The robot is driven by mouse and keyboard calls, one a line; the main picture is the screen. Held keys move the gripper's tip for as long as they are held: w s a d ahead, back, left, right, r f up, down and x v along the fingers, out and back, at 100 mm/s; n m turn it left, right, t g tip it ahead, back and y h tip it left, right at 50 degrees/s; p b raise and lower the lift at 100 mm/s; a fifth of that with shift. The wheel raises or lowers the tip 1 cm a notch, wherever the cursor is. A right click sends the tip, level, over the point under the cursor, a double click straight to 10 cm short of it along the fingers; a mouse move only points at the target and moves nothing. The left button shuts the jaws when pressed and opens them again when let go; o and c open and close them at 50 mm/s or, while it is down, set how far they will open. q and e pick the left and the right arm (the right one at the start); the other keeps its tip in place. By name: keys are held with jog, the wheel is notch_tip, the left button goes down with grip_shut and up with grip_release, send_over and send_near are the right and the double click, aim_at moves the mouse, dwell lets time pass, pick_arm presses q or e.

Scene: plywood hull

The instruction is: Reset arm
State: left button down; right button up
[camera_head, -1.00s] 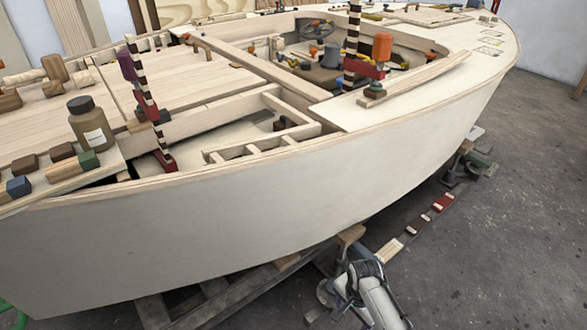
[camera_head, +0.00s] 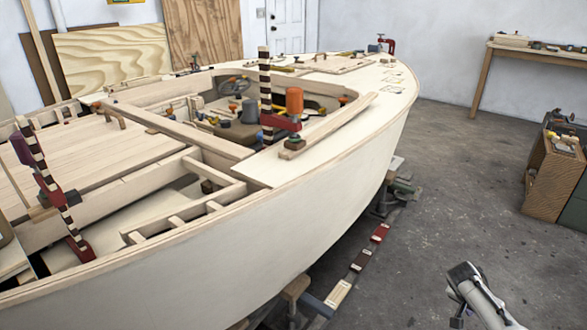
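One of my arms, which I take to be my right one, shows at the bottom right, and its white and grey end with my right gripper (camera_head: 457,290) is over the concrete floor. It is clear of the hull in the picture. Its fingers are too small and dark to tell whether they are open or shut, and I see nothing held in it. My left arm and gripper are not in view. The plywood hull (camera_head: 250,240) fills the left and middle.
Blocks (camera_head: 338,293) lie on a strip below the hull. A wooden cabinet (camera_head: 550,175) stands at right, a workbench (camera_head: 530,50) behind it. The floor (camera_head: 450,200) between is open.

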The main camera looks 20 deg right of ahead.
jog(key=s+d+r+h, duration=0.1)
jog(key=s+d+r, duration=0.1)
jog(key=d+r, duration=0.35)
jog(key=a+f+n+t+y, duration=0.1)
jog(key=a+f+n+t, duration=0.2)
jog(key=a+n, duration=0.4)
jog(key=a+f+n+t+y, duration=0.2)
jog(key=a+f+n+t, duration=0.25)
jog(key=a, duration=0.55)
jog(key=s+a+r+n+t+y, duration=0.1)
jog(key=s+a+r+y, duration=0.2)
jog(key=a, duration=0.9)
jog(key=s+a+r+n+t+y, duration=0.1)
jog(key=s+a+r+n+y, duration=0.15)
jog(key=a, duration=1.05)
jog(key=s+a+r+n+t+y, duration=0.1)
jog(key=s+a+r+y, duration=0.25)
jog(key=a, duration=0.85)
pick_arm(q)
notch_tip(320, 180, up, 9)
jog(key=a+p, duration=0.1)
jog(key=p, duration=1.3)
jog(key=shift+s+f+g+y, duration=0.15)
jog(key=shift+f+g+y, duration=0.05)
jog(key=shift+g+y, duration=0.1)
pick_arm(e)
notch_tip(320, 180, up, 9)
jog(key=s+d+h, duration=0.1)
jog(key=shift+r+g, duration=0.15)
jog(key=shift+g, duration=0.3)
